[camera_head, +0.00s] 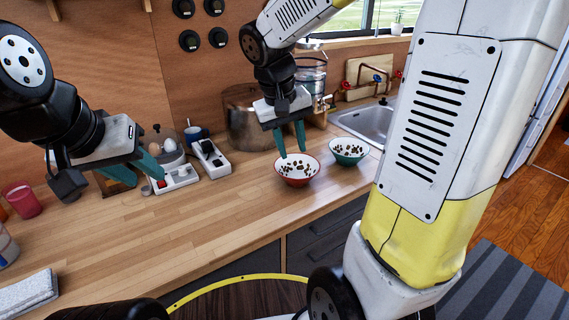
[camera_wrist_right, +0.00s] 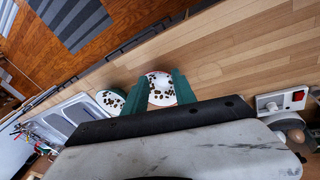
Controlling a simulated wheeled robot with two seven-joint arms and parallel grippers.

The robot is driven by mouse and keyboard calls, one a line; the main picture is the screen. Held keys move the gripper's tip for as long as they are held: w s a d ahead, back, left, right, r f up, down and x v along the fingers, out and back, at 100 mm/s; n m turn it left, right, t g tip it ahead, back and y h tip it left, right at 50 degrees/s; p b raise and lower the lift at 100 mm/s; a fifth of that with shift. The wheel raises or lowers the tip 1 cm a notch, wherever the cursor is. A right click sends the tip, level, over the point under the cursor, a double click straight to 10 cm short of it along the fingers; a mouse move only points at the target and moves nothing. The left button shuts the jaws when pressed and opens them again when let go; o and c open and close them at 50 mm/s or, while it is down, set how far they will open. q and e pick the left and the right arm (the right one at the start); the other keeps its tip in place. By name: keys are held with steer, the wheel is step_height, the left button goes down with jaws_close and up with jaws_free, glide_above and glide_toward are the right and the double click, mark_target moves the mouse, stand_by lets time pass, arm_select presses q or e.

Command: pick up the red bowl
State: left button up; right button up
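The red bowl (camera_head: 297,180) stands upright on the wooden counter, white inside with brown spots. My right gripper (camera_head: 292,153) is open above its far side, with teal fingers pointing down; contact cannot be told. In the right wrist view, the bowl (camera_wrist_right: 161,84) shows between the spread fingertips (camera_wrist_right: 158,88), its near part hidden by the gripper body.
A green bowl (camera_head: 349,158) with similar spots stands just right of the red bowl; it also shows in the right wrist view (camera_wrist_right: 110,101). Behind are a large pot (camera_head: 245,120), a white power strip (camera_head: 210,160) and the sink (camera_head: 365,120). The counter's front middle is clear.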

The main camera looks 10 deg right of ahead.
mark_target(277, 169)
steer(key=w+a+f+h, duration=0.1)
steer(key=w+f, duration=0.2)
steer(key=w, duration=0.1)
steer(key=w+a+f+h, duration=0.1)
steer(key=w+f, duration=0.3)
steer(key=w+a+f+g+h, duration=0.1)
steer(key=w+a+f, duration=0.1)
steer(key=w+f, duration=0.1)
steer(key=shift+w+f, duration=0.4)
steer(key=shift+w, duration=0.1)
steer(key=x, duration=0.7)
steer(key=shift+d+f, duration=0.15)
steer(key=shift+d, duration=0.05)
jaws_close()
